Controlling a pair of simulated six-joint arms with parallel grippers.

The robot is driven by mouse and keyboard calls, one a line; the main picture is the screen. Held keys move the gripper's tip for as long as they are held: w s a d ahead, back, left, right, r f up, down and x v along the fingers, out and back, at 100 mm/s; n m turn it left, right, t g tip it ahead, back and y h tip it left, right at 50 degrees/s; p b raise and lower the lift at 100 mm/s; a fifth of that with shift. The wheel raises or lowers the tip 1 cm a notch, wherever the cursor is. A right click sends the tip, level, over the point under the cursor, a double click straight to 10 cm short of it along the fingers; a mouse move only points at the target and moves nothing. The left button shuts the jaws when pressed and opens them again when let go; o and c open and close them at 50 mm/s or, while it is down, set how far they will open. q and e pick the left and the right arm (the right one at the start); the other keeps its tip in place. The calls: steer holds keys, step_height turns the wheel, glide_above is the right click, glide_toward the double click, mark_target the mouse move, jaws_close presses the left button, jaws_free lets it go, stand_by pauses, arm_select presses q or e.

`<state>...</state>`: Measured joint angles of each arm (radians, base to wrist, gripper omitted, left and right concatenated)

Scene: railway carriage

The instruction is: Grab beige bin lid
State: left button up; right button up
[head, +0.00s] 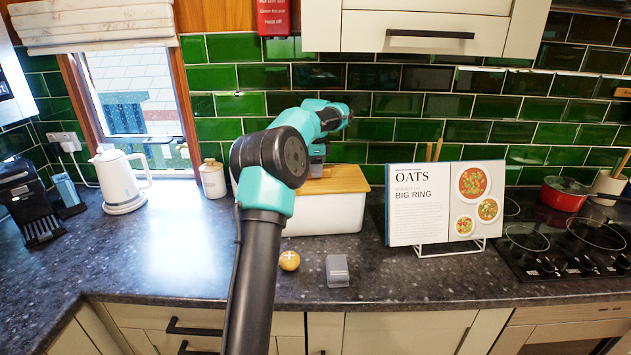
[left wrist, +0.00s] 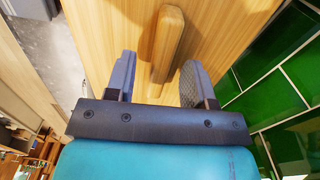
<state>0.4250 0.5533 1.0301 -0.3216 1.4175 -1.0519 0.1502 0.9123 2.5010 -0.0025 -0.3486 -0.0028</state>
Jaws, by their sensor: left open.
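The beige wooden bin lid (head: 348,180) lies on a white bin (head: 335,215) standing against the back wall. In the left wrist view the lid (left wrist: 100,35) fills the middle, with a raised wooden handle (left wrist: 168,42) on it. My left gripper (head: 318,165) is over the lid, and my arm hides the bin's left part. In the left wrist view my left gripper (left wrist: 158,65) is open, with one finger on each side of the handle. A gap shows between the handle and each finger. My right gripper is not in view.
A cookbook on a stand (head: 445,205) is right of the bin. A small canister (head: 213,180) and a white kettle (head: 118,180) stand left. A yellow ball (head: 289,261) and a grey box (head: 337,271) lie in front. Green tiles (left wrist: 290,85) are close to the gripper.

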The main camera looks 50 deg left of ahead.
arm_select(q)
steer(key=shift+f, duration=0.65)
steer(key=shift+c, duration=0.4)
jaws_close()
